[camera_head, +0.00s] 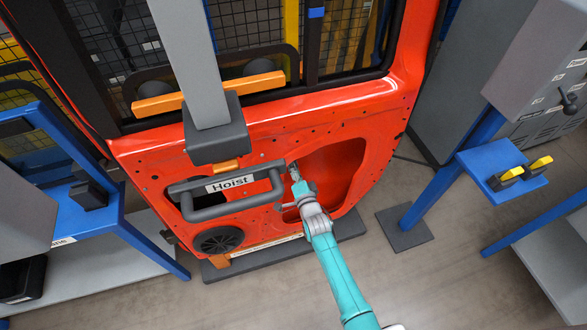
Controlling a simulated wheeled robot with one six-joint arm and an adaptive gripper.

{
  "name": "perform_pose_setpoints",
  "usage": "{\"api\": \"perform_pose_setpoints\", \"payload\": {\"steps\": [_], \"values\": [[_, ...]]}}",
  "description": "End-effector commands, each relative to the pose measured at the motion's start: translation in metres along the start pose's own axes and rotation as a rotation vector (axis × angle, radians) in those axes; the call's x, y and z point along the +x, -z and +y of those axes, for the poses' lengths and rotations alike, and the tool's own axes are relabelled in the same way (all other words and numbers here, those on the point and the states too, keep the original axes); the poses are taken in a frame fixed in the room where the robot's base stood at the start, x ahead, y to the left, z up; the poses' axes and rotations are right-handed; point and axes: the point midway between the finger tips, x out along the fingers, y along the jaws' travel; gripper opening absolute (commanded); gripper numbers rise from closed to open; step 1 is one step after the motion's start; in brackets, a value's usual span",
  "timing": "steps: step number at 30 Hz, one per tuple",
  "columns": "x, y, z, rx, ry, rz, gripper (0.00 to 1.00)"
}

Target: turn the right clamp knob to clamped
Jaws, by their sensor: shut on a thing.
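My gripper (293,174) is at the orange-red door panel (340,110), just right of the right end of the dark hoist handle (232,203). It is shut on a small part there, which looks to be the right clamp knob. The fingers hide most of that part, so its turned position cannot be told. The hoist handle carries a white "Hoist" label and hangs below a grey column (187,60) in front of the door.
A blue stand (478,165) with two yellow-and-black pieces (510,175) is on the right. Another blue stand (75,225) with a black block (88,195) is on the left. A grey control cabinet (545,110) stands at the upper right. The floor (440,285) at lower right is clear.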

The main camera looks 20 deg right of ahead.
Motion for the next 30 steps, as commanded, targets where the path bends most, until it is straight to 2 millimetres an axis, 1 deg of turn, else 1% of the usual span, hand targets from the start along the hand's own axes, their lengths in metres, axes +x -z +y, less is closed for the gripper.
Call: {"api": "perform_pose_setpoints", "payload": {"steps": [9, 23, 24, 26, 30], "values": [[-0.0001, 0.0003, 0.0004, 0.086, -0.001, 0.000, 0.03], [-0.0001, 0.0004, 0.0005, 0.095, -0.001, 0.001, 0.03], [-0.0001, 0.0004, 0.0005, 0.095, -0.001, 0.001, 0.48], [-0.0002, 0.0004, 0.0005, 0.095, -0.001, 0.001, 0.63], [-0.0001, 0.0002, 0.0003, 0.094, -0.001, 0.000, 0.63]]}}
